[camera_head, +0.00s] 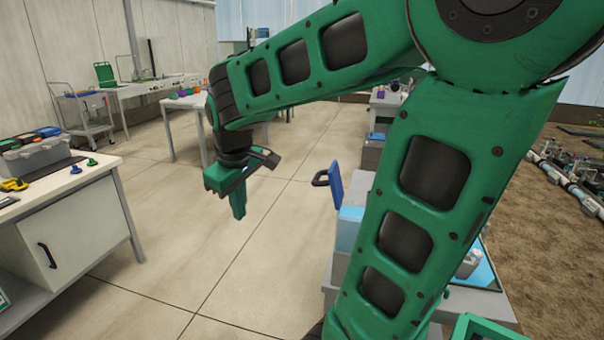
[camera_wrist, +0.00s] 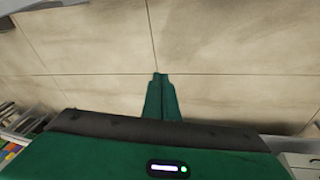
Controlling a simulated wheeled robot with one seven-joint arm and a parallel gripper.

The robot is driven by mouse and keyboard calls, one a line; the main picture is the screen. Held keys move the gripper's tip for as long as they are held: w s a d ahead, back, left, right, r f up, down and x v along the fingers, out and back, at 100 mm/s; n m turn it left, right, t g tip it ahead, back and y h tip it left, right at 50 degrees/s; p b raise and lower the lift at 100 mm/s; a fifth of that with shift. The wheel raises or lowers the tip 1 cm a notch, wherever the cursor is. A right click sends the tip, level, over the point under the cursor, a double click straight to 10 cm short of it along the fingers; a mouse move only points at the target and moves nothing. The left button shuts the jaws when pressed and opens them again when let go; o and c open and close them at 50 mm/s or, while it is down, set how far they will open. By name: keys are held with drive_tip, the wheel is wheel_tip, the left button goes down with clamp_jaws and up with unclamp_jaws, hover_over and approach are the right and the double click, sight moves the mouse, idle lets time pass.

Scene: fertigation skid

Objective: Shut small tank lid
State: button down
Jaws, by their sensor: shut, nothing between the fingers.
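A small light-blue tank (camera_head: 349,229) stands on a grey bench, partly hidden behind my arm. Its dark blue lid (camera_head: 336,186) stands up, open, above the tank, with a black handle (camera_head: 320,179) sticking out to the left. My gripper (camera_head: 239,212) hangs over the open floor to the left of the lid, clearly apart from it, pointing down. In the wrist view my gripper's fingers (camera_wrist: 161,80) are together with nothing between them. The tank and lid do not show clearly in the wrist view.
A white cabinet bench (camera_head: 70,190) with a grey toolbox (camera_head: 38,158) stands at the left. A white table (camera_head: 180,103) and a trolley (camera_head: 85,118) are at the back. Pipes (camera_head: 570,180) run over soil at the right. The tiled floor between is clear.

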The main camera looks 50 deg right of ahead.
sight(326, 185)
drive_tip(key=s+d+r+n+g+y, duration=0.2)
drive_tip(key=d+r+n+g, duration=0.15)
drive_tip(key=d+r, duration=1.05)
drive_tip(key=s+d+f, duration=0.4)
drive_tip(key=f, duration=0.5)
drive_tip(key=shift+f+g, duration=0.3)
drive_tip(key=shift+g, duration=0.05)
